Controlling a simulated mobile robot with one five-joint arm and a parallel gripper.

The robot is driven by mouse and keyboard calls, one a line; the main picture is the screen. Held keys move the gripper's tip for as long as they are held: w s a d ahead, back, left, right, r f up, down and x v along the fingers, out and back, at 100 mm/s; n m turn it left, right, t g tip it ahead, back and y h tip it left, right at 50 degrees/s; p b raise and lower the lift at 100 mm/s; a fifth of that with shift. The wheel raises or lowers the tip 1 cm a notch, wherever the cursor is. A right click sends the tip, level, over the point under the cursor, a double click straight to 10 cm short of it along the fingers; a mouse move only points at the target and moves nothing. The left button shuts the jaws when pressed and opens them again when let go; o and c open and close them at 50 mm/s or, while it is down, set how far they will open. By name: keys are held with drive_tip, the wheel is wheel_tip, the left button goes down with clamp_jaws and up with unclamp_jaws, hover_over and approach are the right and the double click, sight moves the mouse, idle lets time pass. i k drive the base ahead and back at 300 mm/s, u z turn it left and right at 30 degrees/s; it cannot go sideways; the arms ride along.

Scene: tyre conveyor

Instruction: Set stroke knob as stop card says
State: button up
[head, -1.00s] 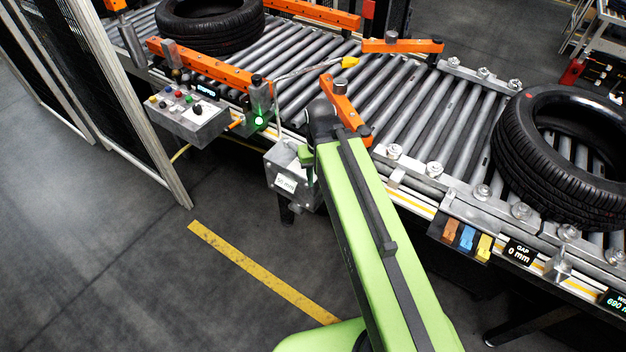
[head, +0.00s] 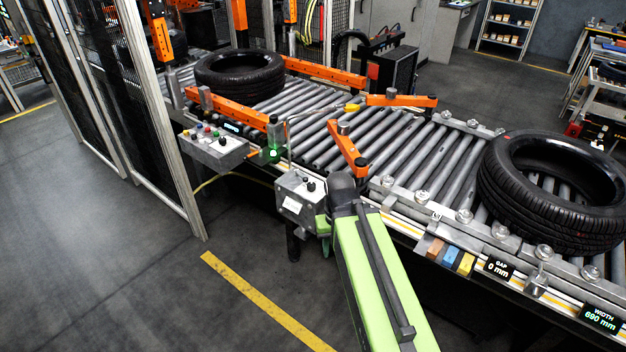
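A grey control box (head: 298,210) hangs at the near side of the roller conveyor, with small black knobs (head: 310,186) on its upper face. I cannot read any knob setting. A white card (head: 291,203) is on the box's front; its print is too small to read now. My green arm reaches up from the bottom of the head view, and its dark joint stands just right of the box. Small green parts of my arm show beside the box's lower right. My gripper's fingers cannot be made out, so its opening and its contact with a knob are unclear.
One tyre (head: 240,75) lies at the back left, another (head: 550,190) at the right. Orange guide arms (head: 347,150) cross the rollers. A mesh fence (head: 110,110) stands left; open floor lies before it.

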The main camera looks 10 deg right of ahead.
sight(311, 186)
drive_tip(key=u, duration=0.55)
drive_tip(key=i, duration=1.3)
drive_tip(key=u, duration=0.9)
